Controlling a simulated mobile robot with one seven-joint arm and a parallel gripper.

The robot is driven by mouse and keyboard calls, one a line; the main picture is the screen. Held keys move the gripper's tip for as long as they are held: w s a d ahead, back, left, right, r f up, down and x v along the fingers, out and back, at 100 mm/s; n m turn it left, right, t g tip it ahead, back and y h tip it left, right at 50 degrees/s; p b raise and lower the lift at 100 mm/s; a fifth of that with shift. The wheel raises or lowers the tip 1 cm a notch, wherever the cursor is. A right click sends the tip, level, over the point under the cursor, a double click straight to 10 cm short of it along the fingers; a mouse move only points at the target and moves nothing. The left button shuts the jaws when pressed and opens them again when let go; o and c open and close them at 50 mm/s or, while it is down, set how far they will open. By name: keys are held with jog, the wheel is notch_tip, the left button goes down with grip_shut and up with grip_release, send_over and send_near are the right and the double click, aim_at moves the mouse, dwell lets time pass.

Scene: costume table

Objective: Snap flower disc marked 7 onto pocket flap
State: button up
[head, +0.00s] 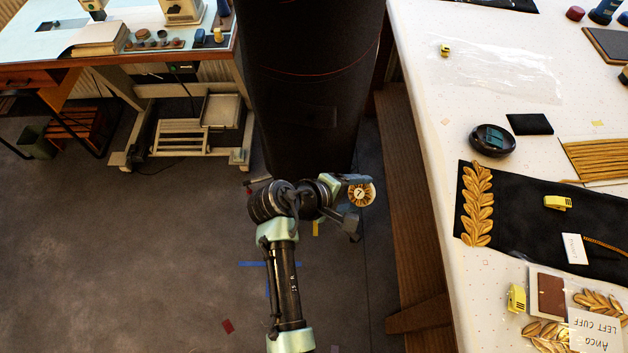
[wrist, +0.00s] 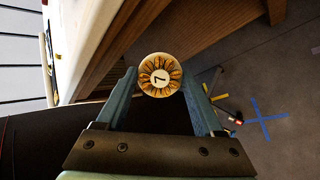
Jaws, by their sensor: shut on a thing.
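The flower disc marked 7 (head: 360,193) has gold petals around a white centre, and it also shows in the wrist view (wrist: 160,75). My gripper (wrist: 159,80) is shut on the disc, with one finger on each side and the numbered face towards the wrist camera. It holds the disc in the air in front of the large dark garment (head: 310,60), apart from the table. A faint dark rectangle (head: 318,115) on the garment may be the pocket flap; its edges are hard to make out.
At right a white table (head: 450,200) carries a black cloth panel (head: 520,205), gold leaf trim (head: 477,205), yellow clips and a black round dish (head: 492,140). A wooden beam (head: 415,200) runs along its side. A sewing table (head: 80,60) stands at left.

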jog(key=n+t+b, duration=0.1)
jog(key=t, duration=0.1)
jog(key=w+n+t+b, duration=0.1)
jog(key=shift+w+r+n+t, duration=0.1)
jog(key=shift+n+t, duration=0.2)
jog(key=shift+t, duration=0.1)
notch_tip(320, 180, up, 2)
jog(key=w+a+n+t+y+b, duration=0.1)
jog(key=a+n+t+y+b, duration=0.15)
jog(key=n+t, duration=0.2)
jog(key=n+t+y+b, duration=0.3)
jog(key=t+y+b, duration=0.1)
jog(key=t+y, duration=0.1)
send_near(312, 119)
jog(key=shift+m, duration=0.25)
jog(key=shift+w+d+r+b, duration=0.1)
jog(key=shift+w+r+b, duration=0.05)
jog(key=shift+w, duration=1.2)
jog(key=shift+w+d+r+b, duration=0.1)
jog(key=shift+w+r+b, duration=0.05)
jog(key=shift+w, duration=1.2)
jog(key=shift+w+r, duration=0.1)
jog(key=shift+w, duration=0.45)
jog(key=o, duration=1.3)
jog(key=shift+s+d, duration=0.2)
jog(key=shift+s, duration=3.8)
